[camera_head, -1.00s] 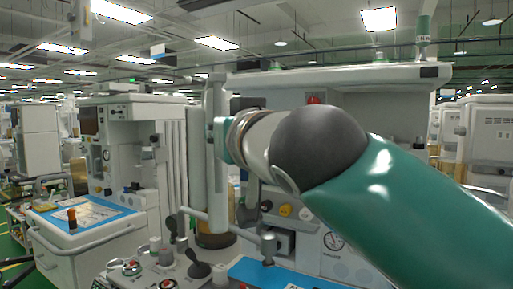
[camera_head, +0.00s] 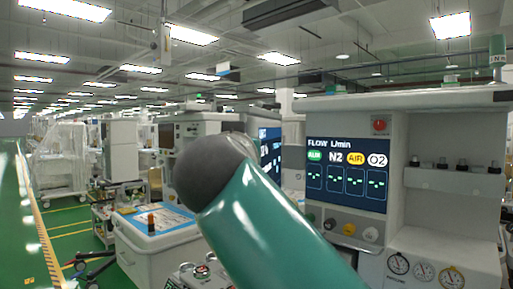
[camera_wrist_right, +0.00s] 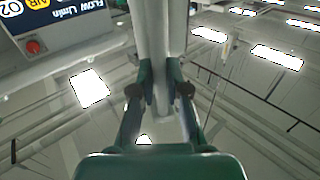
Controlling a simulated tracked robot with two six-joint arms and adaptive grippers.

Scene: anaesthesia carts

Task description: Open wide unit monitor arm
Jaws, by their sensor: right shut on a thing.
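The wide unit (camera_head: 450,190) stands at the right of the head view with a lit flow screen (camera_head: 348,172). The monitor (camera_head: 270,150), with a dark blue display seen at a slant, shows left of that screen, partly behind my right arm. In the right wrist view my right gripper (camera_wrist_right: 160,88) has its green fingers closed on either side of a long grey bar-like part (camera_wrist_right: 155,30), which looks like the monitor's edge or its arm. In the head view the right gripper is hidden behind my dark elbow and green link. My left gripper is not in view.
A cart with a blue top (camera_head: 155,220) and an orange-capped item stands left of my arm. A wrapped unit (camera_head: 62,155) stands farther left. Green floor with a yellow line (camera_head: 40,235) is open at the far left. Gauges (camera_head: 425,270) sit low on the wide unit.

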